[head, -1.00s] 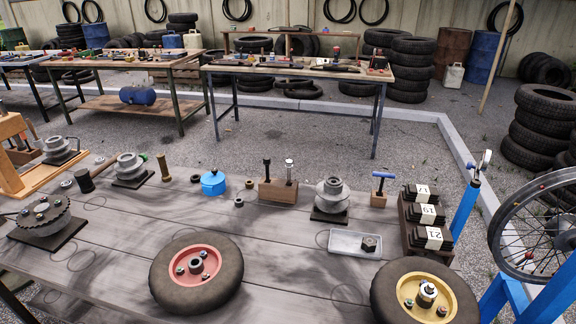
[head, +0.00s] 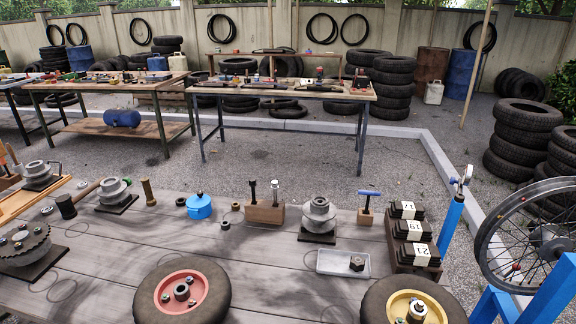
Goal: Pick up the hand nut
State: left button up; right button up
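I cannot tell for certain which piece is the hand nut. A dark hex-shaped nut (head: 357,263) sits in the right end of a shallow grey tray (head: 330,262) on the grey plank bench (head: 110,260). Small ring-like nuts (head: 225,225) lie near the blue lidded pot (head: 199,207). More nuts sit on the hubs of the red-rimmed wheel (head: 182,292) and the yellow-rimmed wheel (head: 416,307), which is cut off by the lower edge. Neither of my grippers is in view.
A wooden bolt block (head: 265,212), a grey pulley (head: 319,213) and a rack of numbered dark blocks (head: 412,232) line the bench's far side. A blue pump (head: 451,222) and spoked wheel (head: 530,238) stand at the right. Bare planks lie between wheels and parts.

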aim_at(358, 263)
jog(key=z, duration=3.1)
jog(key=k, duration=1)
jog(key=u, duration=0.9)
